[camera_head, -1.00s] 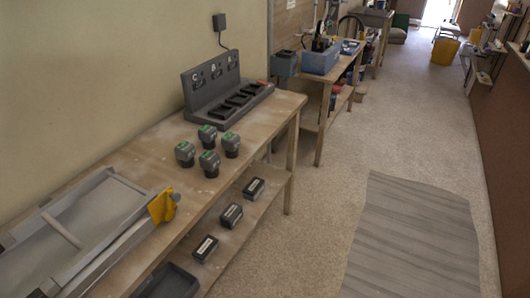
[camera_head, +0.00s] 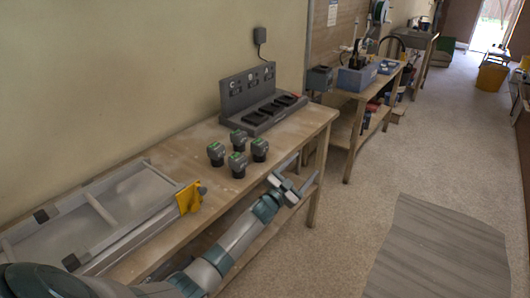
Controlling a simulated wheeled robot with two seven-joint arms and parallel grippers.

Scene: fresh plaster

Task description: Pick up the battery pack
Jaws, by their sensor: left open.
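Several grey battery packs with green marks on top stand grouped on the wooden bench: a left one (camera_head: 216,153), a back one (camera_head: 238,139), a right one (camera_head: 260,149) and a front one (camera_head: 237,165). A grey charging dock (camera_head: 258,121) with several dark bays is behind them. My left gripper (camera_head: 306,168) is open and appears empty. It is off the bench's front edge, right of the packs and apart from them. My left arm hides most of the lower shelf. My right gripper is not in view.
A grey tray-like frame (camera_head: 92,208) with a yellow clamp piece (camera_head: 189,198) covers the bench's left end. A second bench with a blue bin (camera_head: 357,77) stands further back. The floor at right is open, with a grey mat (camera_head: 440,250).

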